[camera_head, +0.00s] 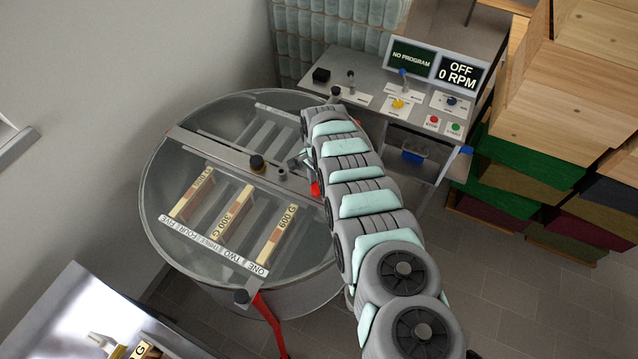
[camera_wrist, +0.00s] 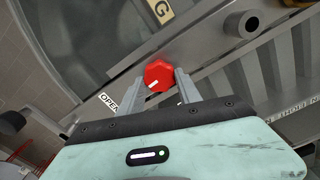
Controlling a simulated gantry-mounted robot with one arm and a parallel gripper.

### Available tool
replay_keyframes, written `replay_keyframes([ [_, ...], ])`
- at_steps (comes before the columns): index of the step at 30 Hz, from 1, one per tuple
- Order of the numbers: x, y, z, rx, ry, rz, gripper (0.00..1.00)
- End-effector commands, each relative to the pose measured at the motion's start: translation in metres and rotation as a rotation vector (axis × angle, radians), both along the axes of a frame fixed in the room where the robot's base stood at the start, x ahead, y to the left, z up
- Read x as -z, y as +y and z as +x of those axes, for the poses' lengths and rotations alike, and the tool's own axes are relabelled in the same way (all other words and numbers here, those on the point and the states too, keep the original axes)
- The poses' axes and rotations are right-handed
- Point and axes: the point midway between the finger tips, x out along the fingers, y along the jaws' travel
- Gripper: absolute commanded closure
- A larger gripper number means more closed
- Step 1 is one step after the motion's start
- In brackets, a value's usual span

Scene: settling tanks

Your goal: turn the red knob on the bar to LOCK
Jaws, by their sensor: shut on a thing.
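The red knob (camera_head: 316,188) is at the right end of the metal bar (camera_head: 210,149) across the round tank, beside my arm. In the wrist view the red knob (camera_wrist: 159,74) sits between the two grey fingers of my gripper (camera_wrist: 158,84), which is shut on it. The knob's white mark points to the lower left, towards the OPEN label (camera_wrist: 108,102), which is partly covered by a finger. I cannot see a LOCK label; that side is behind my gripper or out of view. In the head view my arm hides most of the gripper.
The tank (camera_head: 150,205) has a clear top with wooden frames inside and a red lever (camera_head: 268,322) at the front. A control desk (camera_head: 375,82) with OFF, 0 RPM displays stands behind. Wooden boxes (camera_head: 560,90) are stacked at the right. A metal tray table is at lower left.

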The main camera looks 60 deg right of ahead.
Motion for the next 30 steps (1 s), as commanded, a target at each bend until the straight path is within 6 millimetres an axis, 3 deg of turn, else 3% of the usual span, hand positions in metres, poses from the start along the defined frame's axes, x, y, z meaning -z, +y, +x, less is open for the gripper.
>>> replay_keyframes([
  [30,0.0017,0.0013,0.0041,-0.916,0.0,0.002,1.0],
])
